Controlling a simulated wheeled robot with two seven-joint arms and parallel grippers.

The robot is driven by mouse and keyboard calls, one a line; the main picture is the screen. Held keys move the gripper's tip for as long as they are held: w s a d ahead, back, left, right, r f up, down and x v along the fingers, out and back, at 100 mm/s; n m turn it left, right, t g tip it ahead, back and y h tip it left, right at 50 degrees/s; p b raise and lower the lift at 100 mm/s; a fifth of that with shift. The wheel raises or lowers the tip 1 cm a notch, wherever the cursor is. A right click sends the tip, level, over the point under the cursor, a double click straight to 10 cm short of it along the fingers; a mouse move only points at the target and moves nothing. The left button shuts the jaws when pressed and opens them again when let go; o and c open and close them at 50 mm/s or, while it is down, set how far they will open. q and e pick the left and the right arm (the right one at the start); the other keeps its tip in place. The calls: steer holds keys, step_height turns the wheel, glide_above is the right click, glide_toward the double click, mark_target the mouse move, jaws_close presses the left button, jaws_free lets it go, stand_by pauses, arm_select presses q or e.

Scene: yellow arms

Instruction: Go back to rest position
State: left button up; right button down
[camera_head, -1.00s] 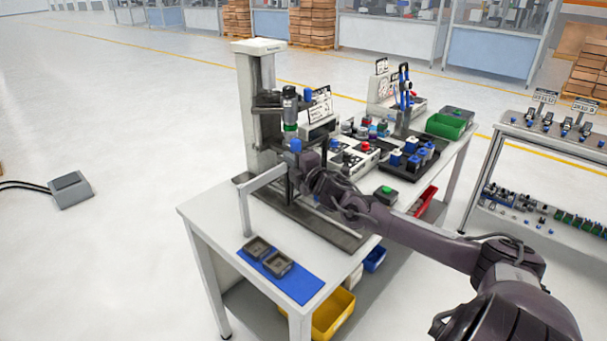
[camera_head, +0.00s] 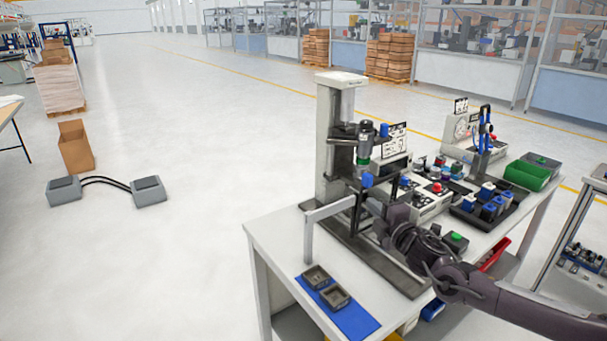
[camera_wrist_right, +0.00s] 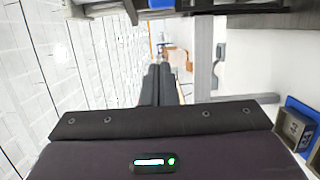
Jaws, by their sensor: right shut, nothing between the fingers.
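My right arm comes in from the right in the head view, over the workbench (camera_head: 275,236). Its dark gripper (camera_head: 360,212) is beside the press stand (camera_head: 328,150), near the grey angled bracket (camera_head: 309,240). In the right wrist view the two black fingers (camera_wrist_right: 159,84) lie together, shut with nothing between them. The exact gap between gripper and press is hard to judge. My left gripper is not in view.
A blue mat (camera_head: 353,322) with two small grey trays lies at the bench's front. Blue-topped parts (camera_head: 488,205), a green bin (camera_head: 527,174) and a red bin (camera_head: 494,254) are at the right. Open floor lies left, with two grey boxes joined by cables (camera_head: 148,191).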

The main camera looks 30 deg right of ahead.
steer(key=shift+f, duration=0.1)
steer(key=s+a+f+m+g, duration=0.2)
steer(key=s+a+f+m, duration=0.1)
steer(key=f, duration=0.2)
steer(key=s+a+f+m+g+h, duration=0.1)
steer(key=s+a+f+m+g, duration=0.1)
steer(key=f, duration=0.4)
steer(key=s+a+f+m+g, duration=0.3)
steer(key=s+a+f, duration=0.2)
steer(key=a, duration=0.1)
steer(key=shift+s+f+m, duration=0.15)
steer(key=shift+f+m, duration=0.2)
steer(key=shift+m, duration=0.05)
steer(key=s+a+m+g+y, duration=0.2)
steer(key=s+a+m+g, duration=0.15)
steer(key=s+a, duration=0.5)
steer(key=s+a+m+g+y, duration=0.2)
steer(key=s+a+g, duration=0.3)
steer(key=a, duration=0.7)
step_height(320, 180, down, 28)
steer(key=s, duration=0.2)
steer(key=s+d+f, duration=0.1)
steer(key=s+f, duration=0.9)
steer(key=s+d+f+g, duration=0.1)
steer(key=s+d+f, duration=0.1)
steer(key=s+f, duration=0.8)
steer(key=shift+s+d, duration=0.2)
steer(key=shift+d, duration=0.1)
